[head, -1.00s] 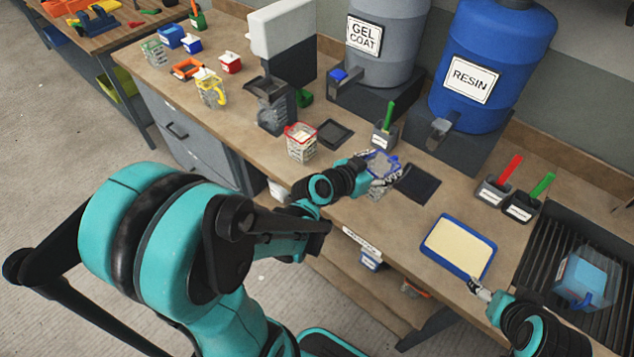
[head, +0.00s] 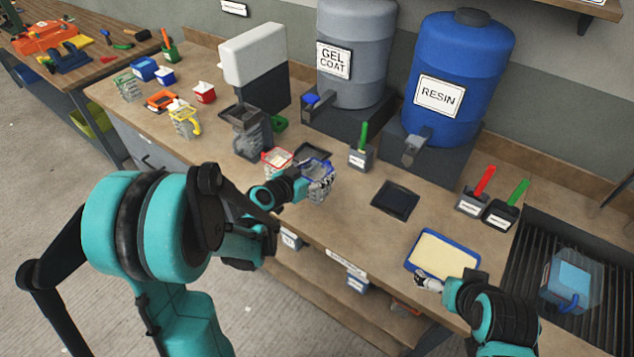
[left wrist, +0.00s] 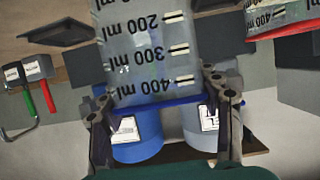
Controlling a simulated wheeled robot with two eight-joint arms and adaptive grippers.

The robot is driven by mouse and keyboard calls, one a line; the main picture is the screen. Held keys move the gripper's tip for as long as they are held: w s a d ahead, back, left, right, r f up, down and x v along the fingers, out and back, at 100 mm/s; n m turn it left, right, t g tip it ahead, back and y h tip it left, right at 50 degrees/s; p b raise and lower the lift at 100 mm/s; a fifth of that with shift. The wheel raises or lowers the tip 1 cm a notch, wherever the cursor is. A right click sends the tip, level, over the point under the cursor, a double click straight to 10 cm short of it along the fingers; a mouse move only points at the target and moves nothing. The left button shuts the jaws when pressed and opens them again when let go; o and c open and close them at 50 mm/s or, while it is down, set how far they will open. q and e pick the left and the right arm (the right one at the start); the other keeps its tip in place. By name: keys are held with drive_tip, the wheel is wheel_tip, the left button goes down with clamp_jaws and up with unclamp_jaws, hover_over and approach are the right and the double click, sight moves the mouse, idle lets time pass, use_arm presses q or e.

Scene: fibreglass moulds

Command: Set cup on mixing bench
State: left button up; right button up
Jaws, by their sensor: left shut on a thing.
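The clear measuring cup (head: 319,173) with a blue rim is in my left gripper (head: 304,184), above or at the front part of the wooden bench (head: 345,215); I cannot tell whether its base touches the wood. In the left wrist view the cup (left wrist: 148,45) fills the middle, its ml markings upside down, with a finger on either side near the blue rim. It looks empty. A red-rimmed cup (head: 277,158) stands just left of it. My right gripper (head: 428,281) is at the near edge of the blue cream-filled tray (head: 412,262); its finger opening is unclear.
The gel coat drum (head: 352,60) and blue resin drum (head: 455,90) stand at the back. A dark square pad (head: 396,200) lies bare to the right of the cup. A yellow-handled cup (head: 184,118) and grey dispenser (head: 247,130) stand left. Brush holders (head: 472,202) are at right.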

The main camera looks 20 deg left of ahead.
sight(322, 176)
use_arm(q)
wheel_tip(322, 176, down, 4)
drive_tip(key=shift+r+b, duration=0.1)
drive_tip(key=shift+b, duration=0.7)
drive_tip(key=shift+r, duration=0.1)
drive_tip(key=o, duration=1.5)
drive_tip(key=shift+o, duration=0.2)
